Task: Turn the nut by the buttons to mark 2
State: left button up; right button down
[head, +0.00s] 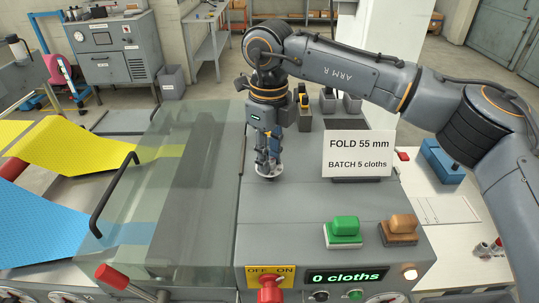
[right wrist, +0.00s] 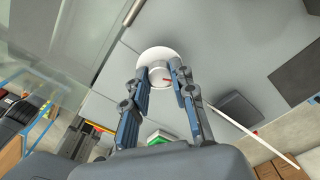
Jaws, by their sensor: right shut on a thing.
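The nut shows in the right wrist view as a small pale round knob (right wrist: 160,76) with a red mark on its side. It sits on a round white dial (right wrist: 155,55), whose numbers I cannot read. In the head view the dial's rim (head: 268,174) shows on the grey machine top, under my right gripper (head: 267,160). My right gripper (right wrist: 168,80) points down and is shut on the nut, one finger on each side. A green button (head: 343,227) and an orange-brown button (head: 400,226) stand nearer on the machine top. My left gripper is not in view.
A sign (head: 358,154) reading FOLD 55 mm stands right of my right gripper. A clear cover (head: 165,190) with a black handle lies left. A display (head: 345,277) reads 0 cloths, beside a red OFF/ON switch (head: 270,290). Yellow (head: 70,145) and blue cloth (head: 60,220) lie far left.

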jog(key=c, duration=1.1)
grip_release()
jog(key=shift+r, duration=0.15)
notch_tip(320, 180, up, 12)
